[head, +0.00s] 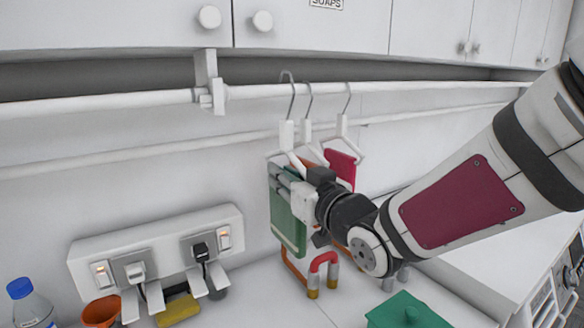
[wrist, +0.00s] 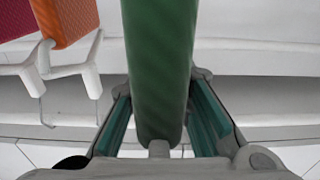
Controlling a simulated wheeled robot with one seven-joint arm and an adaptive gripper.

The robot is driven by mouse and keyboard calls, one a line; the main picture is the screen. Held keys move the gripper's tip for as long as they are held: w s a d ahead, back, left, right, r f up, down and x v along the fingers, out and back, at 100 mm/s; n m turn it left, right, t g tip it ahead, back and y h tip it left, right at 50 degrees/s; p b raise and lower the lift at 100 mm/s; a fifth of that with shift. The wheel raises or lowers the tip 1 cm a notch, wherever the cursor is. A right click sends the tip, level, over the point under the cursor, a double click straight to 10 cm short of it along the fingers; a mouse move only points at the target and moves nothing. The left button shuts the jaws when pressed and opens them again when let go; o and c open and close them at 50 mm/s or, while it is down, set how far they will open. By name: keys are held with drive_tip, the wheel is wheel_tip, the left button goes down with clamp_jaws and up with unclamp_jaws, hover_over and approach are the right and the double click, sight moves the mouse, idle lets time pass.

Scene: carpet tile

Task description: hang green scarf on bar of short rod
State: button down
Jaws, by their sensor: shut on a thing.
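The green scarf (head: 287,215) hangs folded on a white hanger (head: 287,135) in the head view, below the white rod (head: 250,91). The hanger's hook shows at the rod; whether the rod bears it I cannot tell. My gripper (head: 297,188) is shut on the green scarf at its upper right side. In the wrist view the green scarf (wrist: 158,70) stands between both fingers, hiding what lies behind it. Which rod section is the short rod is unclear.
A red scarf (head: 342,168) hangs close behind on another hanger; an orange scarf (wrist: 70,20) is beside it in the wrist view. A bracket (head: 210,85) holds the rod under the cabinets. A red-and-gold magnet (head: 322,270) and green lidded box (head: 405,312) stand below.

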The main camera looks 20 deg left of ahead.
drive_tip(key=p+v, duration=0.4)
drive_tip(key=v, duration=1)
drive_tip(key=shift+s+d+p, duration=0.25)
drive_tip(key=shift+d+p, duration=0.05)
drive_tip(key=shift+p, duration=0.1)
